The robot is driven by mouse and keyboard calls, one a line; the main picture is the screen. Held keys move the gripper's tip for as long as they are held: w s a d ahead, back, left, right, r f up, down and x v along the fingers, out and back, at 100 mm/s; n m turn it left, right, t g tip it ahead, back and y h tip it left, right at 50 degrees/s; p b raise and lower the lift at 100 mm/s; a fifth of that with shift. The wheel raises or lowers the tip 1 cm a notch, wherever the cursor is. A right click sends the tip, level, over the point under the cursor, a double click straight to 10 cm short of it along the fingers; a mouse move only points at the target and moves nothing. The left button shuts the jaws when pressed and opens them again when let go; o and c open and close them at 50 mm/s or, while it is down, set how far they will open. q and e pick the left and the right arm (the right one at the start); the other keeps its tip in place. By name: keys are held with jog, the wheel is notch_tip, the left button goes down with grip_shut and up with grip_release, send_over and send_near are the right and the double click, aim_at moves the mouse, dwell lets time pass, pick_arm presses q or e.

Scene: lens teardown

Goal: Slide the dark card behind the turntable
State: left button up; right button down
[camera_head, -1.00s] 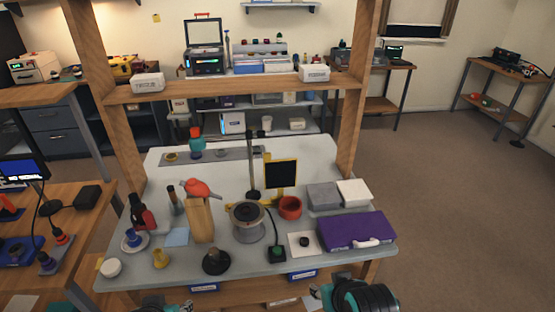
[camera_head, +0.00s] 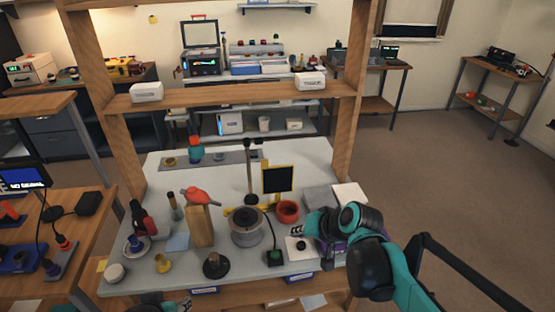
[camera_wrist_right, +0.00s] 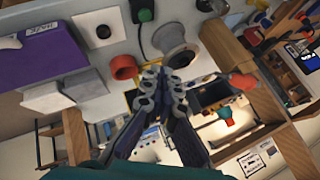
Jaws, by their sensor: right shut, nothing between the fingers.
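The dark card (camera_head: 277,180) stands upright in a yellow frame behind the turntable (camera_head: 246,224), slightly to its right. The turntable is a round grey drum; its round grey shape also shows in the wrist view (camera_wrist_right: 176,38). My right gripper (camera_head: 298,231) reaches in from the right over the bench, to the right of the turntable and in front of the card. In the wrist view its fingers (camera_wrist_right: 158,76) are together and hold nothing. The card is hard to make out there. My left gripper (camera_head: 184,303) shows only partly at the bottom edge.
A red ring-shaped cup (camera_head: 288,211) stands between the card and my right gripper. A dark post (camera_head: 251,175) rises left of the card. A green-button box (camera_head: 275,257) is in front. Grey and white blocks (camera_head: 349,194) and a purple box (camera_wrist_right: 45,60) lie to the right.

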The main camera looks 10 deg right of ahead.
jog(key=w+d+r+m+t+y+p, duration=0.1)
jog(key=w+d+m+t+y+p, duration=0.15)
jog(key=w, duration=0.85)
jog(key=w+d+r+m+t+y+p, duration=0.1)
jog(key=w+d+m+y+p, duration=0.2)
jog(key=w, duration=0.7)
jog(key=w+d+f+t+y+p, duration=0.2)
jog(key=w+d+y+p, duration=0.1)
jog(key=d, duration=0.2)
jog(key=shift+d+f, duration=0.15)
jog(key=s+a+b+x, duration=0.1)
jog(key=s+a+x, duration=0.1)
jog(key=x, duration=1)
jog(key=shift+w+a+b, duration=0.25)
jog(key=shift+w+b, duration=0.05)
